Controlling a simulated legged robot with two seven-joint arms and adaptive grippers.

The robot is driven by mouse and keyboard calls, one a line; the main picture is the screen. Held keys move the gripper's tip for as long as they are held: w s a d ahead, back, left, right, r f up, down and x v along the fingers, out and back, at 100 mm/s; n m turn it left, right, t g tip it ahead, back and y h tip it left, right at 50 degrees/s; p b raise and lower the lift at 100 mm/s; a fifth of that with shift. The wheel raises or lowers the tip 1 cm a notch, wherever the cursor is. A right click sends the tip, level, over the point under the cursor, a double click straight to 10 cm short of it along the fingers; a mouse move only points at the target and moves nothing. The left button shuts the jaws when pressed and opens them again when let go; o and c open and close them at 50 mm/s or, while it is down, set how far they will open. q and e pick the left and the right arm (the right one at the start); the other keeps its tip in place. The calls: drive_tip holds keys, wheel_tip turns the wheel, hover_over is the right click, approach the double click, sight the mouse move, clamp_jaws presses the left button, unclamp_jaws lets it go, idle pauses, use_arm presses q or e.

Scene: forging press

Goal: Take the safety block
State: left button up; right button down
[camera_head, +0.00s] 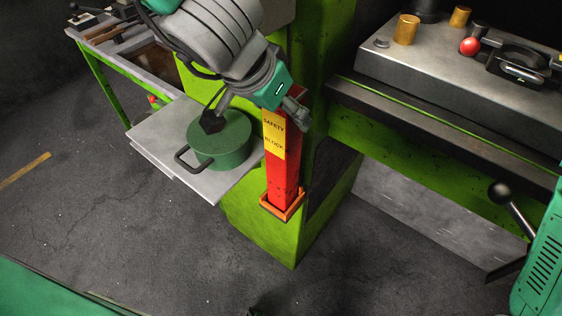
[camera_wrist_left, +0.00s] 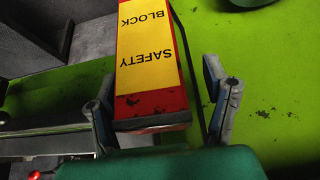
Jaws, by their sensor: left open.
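The safety block (camera_head: 284,170) is a tall red bar with a yellow label reading SAFETY BLOCK. It stands upright in an orange holder (camera_head: 283,207) on the green press frame. My left gripper (camera_head: 296,106) is at the top of the block in the head view, and its arm hides part of the top. In the left wrist view, the open fingers of my left gripper (camera_wrist_left: 160,105) lie on either side of the near end of the block (camera_wrist_left: 150,60). A gap shows at the right finger; contact at the left finger cannot be told. My right gripper is not in view.
A green round pot (camera_head: 219,140) with a handle stands on a grey shelf (camera_head: 170,135) left of the block. The press bed (camera_head: 450,75) at right carries brass pieces and a red ball (camera_head: 470,46). A black-knobbed lever (camera_head: 500,191) is lower right. Open floor lies in front.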

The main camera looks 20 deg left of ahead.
use_arm(q)
drive_tip(key=shift+d, duration=0.55)
drive_tip(key=c, duration=0.6)
drive_tip(key=shift+r, duration=0.1)
clamp_jaws()
drive_tip(key=shift+a, duration=0.25)
